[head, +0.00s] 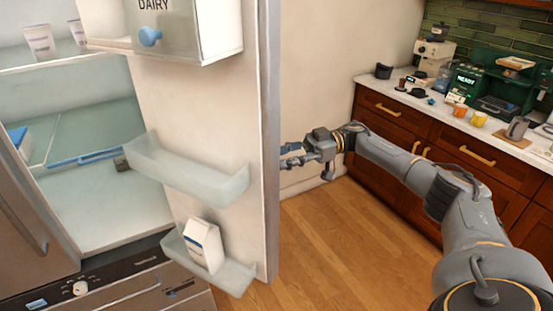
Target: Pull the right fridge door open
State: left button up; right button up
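The right fridge door (205,120) stands wide open, with its inner side and shelves facing me. Its outer face and handle are hidden from this view. My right gripper (295,157) is at the outer side of the door, beside its free vertical edge (270,120). Its fingertips reach toward the door and are partly hidden by the edge, so I cannot tell whether they hold or touch the handle. My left gripper is out of view. The left fridge door (30,225) shows at the left edge of the picture.
A white carton (203,245) stands in the lower door shelf (240,277). A dairy box (215,30) is at the door's top. Cups (40,42) stand inside the fridge. Wooden floor (325,240) is clear right of the door, before the counter (395,112).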

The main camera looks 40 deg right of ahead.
jog(key=s+d, duration=0.1)
jog(key=d, duration=0.5)
jog(key=shift+s+d, duration=0.1)
jog(key=shift+d, duration=0.05)
dwell(0.4)
